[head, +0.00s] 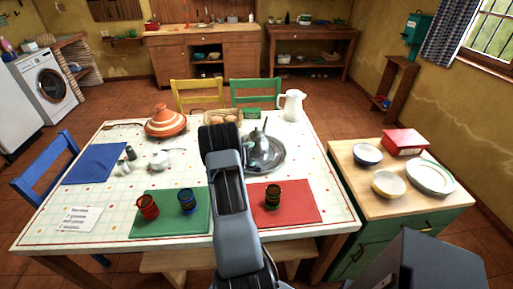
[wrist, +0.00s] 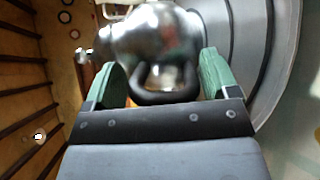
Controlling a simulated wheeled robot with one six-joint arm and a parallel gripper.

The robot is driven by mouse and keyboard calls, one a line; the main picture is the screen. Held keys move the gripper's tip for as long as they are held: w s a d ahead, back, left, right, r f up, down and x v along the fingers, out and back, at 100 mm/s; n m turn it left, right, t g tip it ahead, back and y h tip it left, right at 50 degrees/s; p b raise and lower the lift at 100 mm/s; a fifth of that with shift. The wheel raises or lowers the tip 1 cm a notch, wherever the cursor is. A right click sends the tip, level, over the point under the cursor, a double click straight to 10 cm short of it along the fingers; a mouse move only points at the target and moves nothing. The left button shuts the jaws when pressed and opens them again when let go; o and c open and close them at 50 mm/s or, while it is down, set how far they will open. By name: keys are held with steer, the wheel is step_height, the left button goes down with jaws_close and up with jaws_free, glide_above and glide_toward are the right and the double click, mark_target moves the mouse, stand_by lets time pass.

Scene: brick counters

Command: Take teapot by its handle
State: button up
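The teapot (head: 257,141) is silver and stands on a round metal tray (head: 276,160) right of the middle of the table. In the wrist view its shiny rounded body (wrist: 150,35) fills the top middle, with a dark looped handle (wrist: 167,97) on the near side. My gripper (wrist: 162,68) is open, its two green-padded fingers on either side of the handle, with a gap on both sides. In the head view my arm hides the fingers and part of the teapot's left side.
A white pitcher (head: 292,106) and a basket of eggs (head: 222,117) stand behind the teapot. A striped tagine (head: 166,121) is at the back left. A dark mug (head: 273,195) stands on a red mat (head: 300,207) in front of the tray. A small cabinet with bowls is right.

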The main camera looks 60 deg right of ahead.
steer(key=shift+r, duration=0.1)
steer(key=c, duration=1.3)
steer(key=shift+d+r, duration=0.1)
steer(key=shift+r, duration=0.05)
steer(key=shift+c, duration=0.2)
